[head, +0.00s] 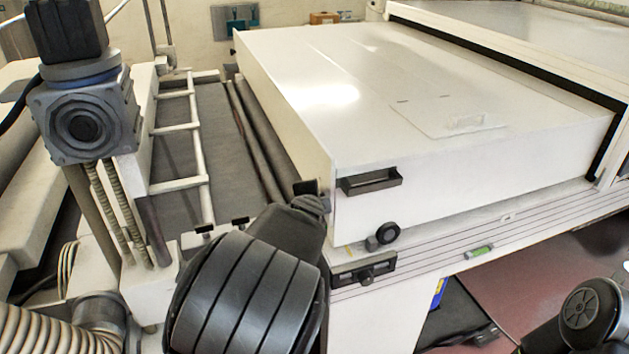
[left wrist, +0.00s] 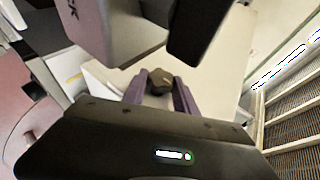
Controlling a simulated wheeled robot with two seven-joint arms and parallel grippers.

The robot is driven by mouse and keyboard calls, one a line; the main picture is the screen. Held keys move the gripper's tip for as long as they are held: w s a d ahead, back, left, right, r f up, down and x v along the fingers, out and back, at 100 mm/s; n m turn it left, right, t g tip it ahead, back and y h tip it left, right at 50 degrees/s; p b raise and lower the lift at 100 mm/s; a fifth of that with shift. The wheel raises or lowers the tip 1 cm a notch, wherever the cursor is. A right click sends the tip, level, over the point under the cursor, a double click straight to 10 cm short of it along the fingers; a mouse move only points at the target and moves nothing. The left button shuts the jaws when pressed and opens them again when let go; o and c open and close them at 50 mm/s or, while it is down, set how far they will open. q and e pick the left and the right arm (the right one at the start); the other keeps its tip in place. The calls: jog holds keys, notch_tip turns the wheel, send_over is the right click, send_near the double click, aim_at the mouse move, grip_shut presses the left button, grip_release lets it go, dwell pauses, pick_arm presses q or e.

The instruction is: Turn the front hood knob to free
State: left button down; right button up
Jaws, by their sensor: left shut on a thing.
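My left gripper (left wrist: 160,90) shows in the left wrist view with its two purple fingers on either side of a dark, faceted knob (left wrist: 160,78). It is shut on this knob, which has a small pale mark on its face. The knob sits against a pale panel. In the head view my left arm comes up from the bottom to the near left corner of the white hood (head: 450,170), and it hides the fingers and the held knob. My right gripper is out of view; only part of my right arm shows at the lower right.
The hood's front face carries a black handle (head: 371,182) and a round black knob (head: 388,233). Below, the rail holds a black latch plate (head: 363,271) and a green level (head: 479,252). Rollers and a ladder-like frame (head: 180,185) lie left of the hood.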

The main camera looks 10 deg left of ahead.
pick_arm(q)
jog(key=shift+w+a+r+n+g+h+p, duration=0.15)
jog(key=shift+r+g+h+p, duration=0.1)
jog(key=shift+g+p, duration=0.2)
jog(key=shift+a+r+n+g+h+p, duration=0.15)
jog(key=shift+r+g+p, duration=0.1)
jog(key=shift+g+p, duration=0.15)
jog(key=shift+w+a+n+g+h+p, duration=0.15)
jog(key=shift+n+g+h+p, duration=0.35)
jog(key=shift+g, duration=0.65)
jog(key=shift+w+g+h+p, duration=0.1)
jog(key=shift+g+h+p, duration=0.3)
jog(key=shift+g+h, duration=0.5)
jog(key=shift+f+n+g+h, duration=0.15)
jog(key=shift+n+g+h, duration=0.25)
jog(key=shift+g, duration=1)
jog(key=c, duration=1)
grip_release()
jog(key=shift+o, duration=0.2)
